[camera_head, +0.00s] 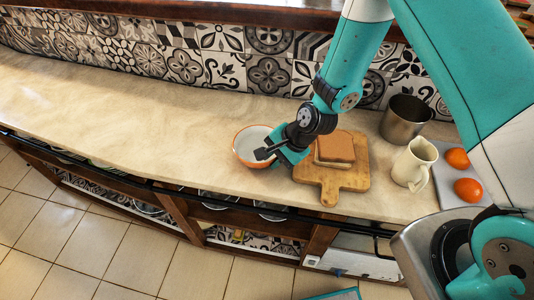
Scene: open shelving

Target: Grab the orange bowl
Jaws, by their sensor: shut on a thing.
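The orange bowl (246,137) stands on the stone counter, left of the cutting board. Its inside is pale and its outer rim is orange. My gripper (265,153) is at the bowl's right side, with its dark fingers shut on the rim there. The bowl looks roughly level and at counter height; I cannot tell whether it is lifted. My gripper hides part of its right side.
A wooden board (328,182) with bread-like slices (335,147) lies right of my gripper. A metal pot (404,120), a cream jug (413,165) and two orange fruits (467,190) stand farther right. The counter (130,115) is clear to the left.

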